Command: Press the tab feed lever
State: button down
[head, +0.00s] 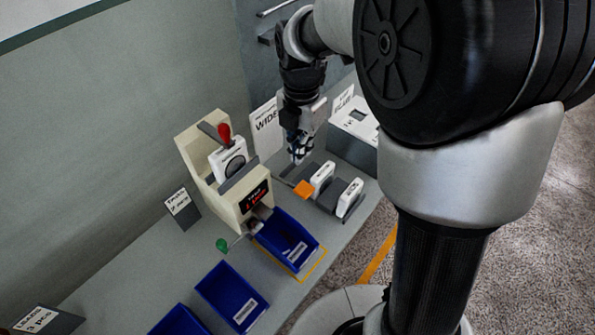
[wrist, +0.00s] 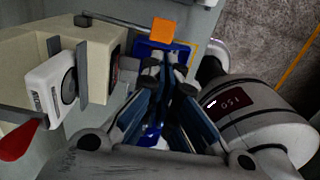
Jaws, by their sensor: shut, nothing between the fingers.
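A beige machine (head: 232,190) stands on the grey bench, with a dark display on its front. No readable label marks the tab feed lever. An orange square paddle (head: 303,190) on a thin rod sticks out on the machine's right side; it also shows in the wrist view (wrist: 163,30). A red-knobbed lever (head: 224,132) is on top, and a green-knobbed handle (head: 222,245) is low at the front. My gripper (head: 299,157) is shut and empty, seen above and behind the orange paddle. In the wrist view its fingertips (wrist: 166,62) appear just below the paddle, with no clear contact.
A blue bin (head: 268,237) sits in front of the machine, with another blue bin (head: 218,283) nearer. A white sign (head: 266,128) stands behind.

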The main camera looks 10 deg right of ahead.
aim_at(304, 195)
jog(key=shift+f, duration=0.1)
notch_tip(304, 195, down, 14)
jog(key=b, duration=0.5)
jog(key=f, duration=0.1)
jog(key=s+f+b, duration=0.1)
jog(key=f, duration=0.2)
jog(key=shift+s+d+f+b, duration=0.15)
jog(key=shift+d+f+b, duration=0.2)
jog(key=shift+d+b, duration=0.05)
jog(key=shift+r, duration=0.3)
jog(key=shift+r+p, duration=0.75)
jog(key=shift+p, duration=0.1)
